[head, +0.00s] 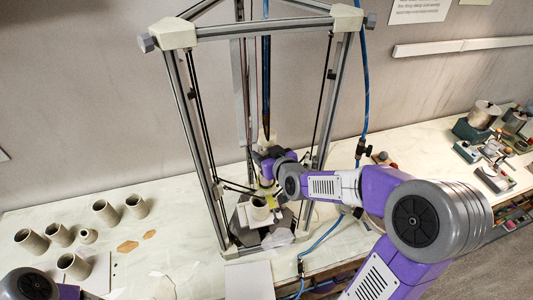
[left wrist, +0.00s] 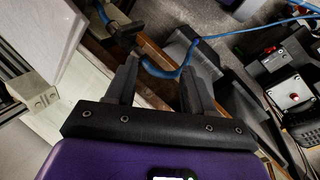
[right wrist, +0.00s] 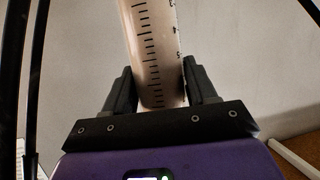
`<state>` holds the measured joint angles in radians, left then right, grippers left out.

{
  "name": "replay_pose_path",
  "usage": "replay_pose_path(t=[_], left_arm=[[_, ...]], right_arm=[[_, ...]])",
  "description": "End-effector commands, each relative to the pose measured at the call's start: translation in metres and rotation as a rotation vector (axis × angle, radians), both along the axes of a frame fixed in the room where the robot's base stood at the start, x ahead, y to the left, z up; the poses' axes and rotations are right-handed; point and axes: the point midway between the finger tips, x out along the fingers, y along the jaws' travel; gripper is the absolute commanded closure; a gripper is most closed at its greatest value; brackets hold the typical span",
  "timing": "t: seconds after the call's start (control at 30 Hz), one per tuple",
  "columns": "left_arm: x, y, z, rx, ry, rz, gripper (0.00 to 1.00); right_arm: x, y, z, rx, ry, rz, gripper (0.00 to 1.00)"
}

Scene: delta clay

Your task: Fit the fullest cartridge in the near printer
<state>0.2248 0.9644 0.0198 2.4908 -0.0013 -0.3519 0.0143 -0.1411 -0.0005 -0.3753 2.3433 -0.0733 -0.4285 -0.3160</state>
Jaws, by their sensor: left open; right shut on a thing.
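The near printer (head: 178,95) is a tall delta frame with grey posts and pale corner blocks. My right gripper (right wrist: 158,88) is shut on a clear cartridge (right wrist: 155,45) with black scale marks. The cartridge stands nearly upright between the fingers, and its contents look pale brown. In the head view my right gripper (head: 266,165) is inside the printer frame, above the build plate; the cartridge is hard to make out there. My left gripper (left wrist: 157,78) is open and empty, with a blue hose beyond its fingers. Its fingers do not show in the head view.
A pale clay cup (head: 260,208) stands on the printer's plate, below my right gripper. Several clay cups (head: 105,212) stand on the bench at left. Blue hoses (head: 363,80) hang beside the frame. Tools and boxes (head: 480,115) crowd the bench at right.

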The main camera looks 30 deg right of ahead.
Motion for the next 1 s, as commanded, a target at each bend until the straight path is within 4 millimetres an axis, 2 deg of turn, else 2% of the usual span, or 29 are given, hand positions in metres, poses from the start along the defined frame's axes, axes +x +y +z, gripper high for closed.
replay_pose_path(t=[0.17,0.2,0.4,0.77,1.0], left_arm=[[0.000,0.000,-0.002,0.000,0.000,0.000,0.47],[0.000,0.000,-0.002,0.000,0.000,0.000,0.47],[0.000,0.000,-0.002,0.000,0.000,0.000,0.47],[0.000,0.000,-0.001,0.000,0.000,0.000,0.47],[0.000,0.000,0.003,0.000,0.000,0.000,0.47]], right_arm=[[0.001,0.000,0.000,-0.001,-0.006,-0.001,0.98],[0.001,0.000,0.000,-0.001,-0.005,-0.001,0.42],[0.000,0.000,0.000,0.000,-0.003,0.000,0.14],[-0.005,0.000,0.000,0.001,0.001,0.000,0.14],[-0.034,0.001,0.015,0.003,-0.003,-0.003,0.14]])
